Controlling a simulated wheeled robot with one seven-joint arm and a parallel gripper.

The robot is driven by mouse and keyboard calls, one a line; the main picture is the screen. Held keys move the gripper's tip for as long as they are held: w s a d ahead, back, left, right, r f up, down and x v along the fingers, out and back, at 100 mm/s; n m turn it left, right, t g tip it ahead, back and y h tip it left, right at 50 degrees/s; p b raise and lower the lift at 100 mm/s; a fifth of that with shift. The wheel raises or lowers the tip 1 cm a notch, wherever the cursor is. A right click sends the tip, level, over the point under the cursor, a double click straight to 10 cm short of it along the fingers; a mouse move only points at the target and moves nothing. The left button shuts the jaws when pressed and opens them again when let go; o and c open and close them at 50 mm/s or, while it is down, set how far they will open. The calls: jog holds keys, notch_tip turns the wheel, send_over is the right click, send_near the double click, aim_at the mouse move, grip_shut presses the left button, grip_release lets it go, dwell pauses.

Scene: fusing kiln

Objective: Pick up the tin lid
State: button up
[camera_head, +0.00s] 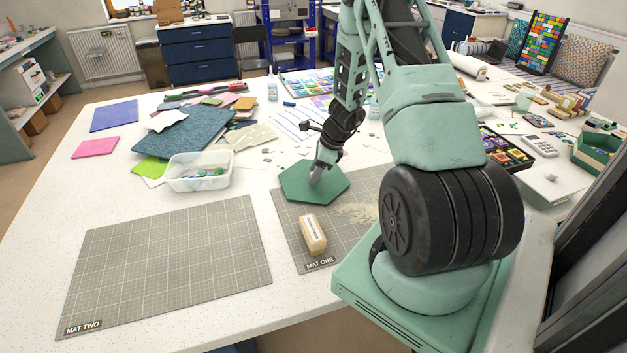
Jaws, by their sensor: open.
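A flat green hexagonal piece, which looks like the tin lid (295,186), lies across the back left part of mat one (285,222). My gripper (316,174) points down over the middle of the lid, with its fingertips at or very near its surface. I cannot tell whether they touch it. The gripper is open, and nothing shows held in it. The fingers hide a small part of the lid.
A tan labelled block (312,236) lies on mat one in front of the lid. Mat two (172,262) is bare at the front left. A clear plastic tub (199,176) with coloured pieces stands left of the lid. Glass sheets (182,140) lie behind it.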

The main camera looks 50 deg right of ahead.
jog(key=c, duration=1)
jog(key=shift+r, duration=0.1)
